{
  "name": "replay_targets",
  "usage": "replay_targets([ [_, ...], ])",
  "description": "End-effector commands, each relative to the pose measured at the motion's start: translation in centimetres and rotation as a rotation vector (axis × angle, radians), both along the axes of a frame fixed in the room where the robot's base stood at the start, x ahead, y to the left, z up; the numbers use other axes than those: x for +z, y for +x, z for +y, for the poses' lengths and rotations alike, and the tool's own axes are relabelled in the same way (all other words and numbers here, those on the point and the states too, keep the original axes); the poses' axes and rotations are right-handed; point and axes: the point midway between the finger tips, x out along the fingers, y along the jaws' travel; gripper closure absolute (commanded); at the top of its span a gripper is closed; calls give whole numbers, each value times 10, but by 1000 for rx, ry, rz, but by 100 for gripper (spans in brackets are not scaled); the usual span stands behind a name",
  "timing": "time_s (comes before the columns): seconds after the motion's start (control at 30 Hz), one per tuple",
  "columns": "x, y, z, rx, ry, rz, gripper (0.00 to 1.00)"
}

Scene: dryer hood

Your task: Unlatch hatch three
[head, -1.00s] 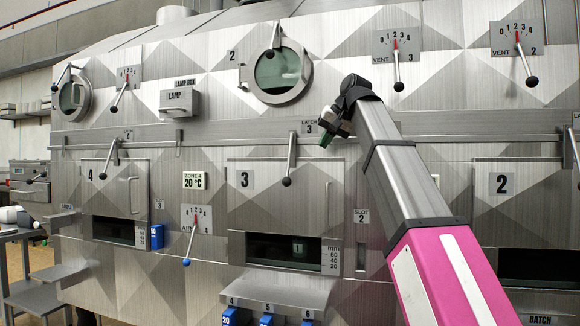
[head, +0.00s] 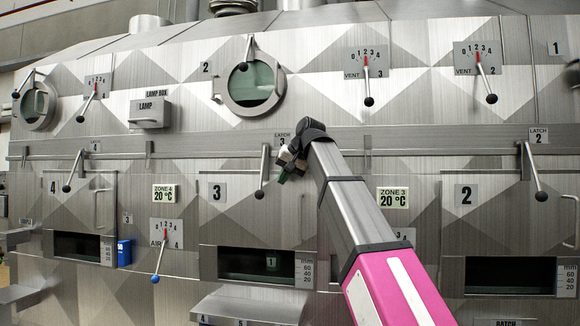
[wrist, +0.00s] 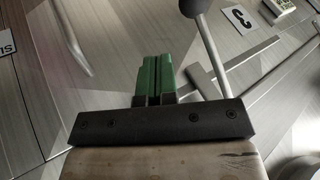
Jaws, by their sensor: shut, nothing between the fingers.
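Hatch three (head: 235,222) is a grey metal door marked 3, and it looks shut. Its latch lever (head: 263,168) hangs almost straight down over the door's top edge and ends in a dark ball knob (head: 259,194). My gripper (head: 284,175) is just right of the lever, near knob height. In the wrist view its green fingers (wrist: 155,78) are pressed together with nothing between them. There the lever rod (wrist: 213,50) and knob (wrist: 194,7) lie to the right of the fingers, apart from them in the picture. I cannot tell whether anything touches.
A long rail (head: 200,147) runs above the hatches. The hatch three door handle (head: 306,213) is below right of my gripper. Vent levers (head: 367,85) hang above right. A shelf (head: 250,307) juts out below hatch three.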

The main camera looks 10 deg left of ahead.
Motion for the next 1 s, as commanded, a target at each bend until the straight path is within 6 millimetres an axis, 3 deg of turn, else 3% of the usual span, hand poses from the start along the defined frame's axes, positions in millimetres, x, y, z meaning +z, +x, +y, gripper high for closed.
replay_targets([
  [0.03, -8, 3, 5, 0, 0, 1, 100],
  [0.33, -2, -1, 39, 1, 0, -1, 100],
  [1.0, -4, -2, 45, 0, 27, -1, 100],
])
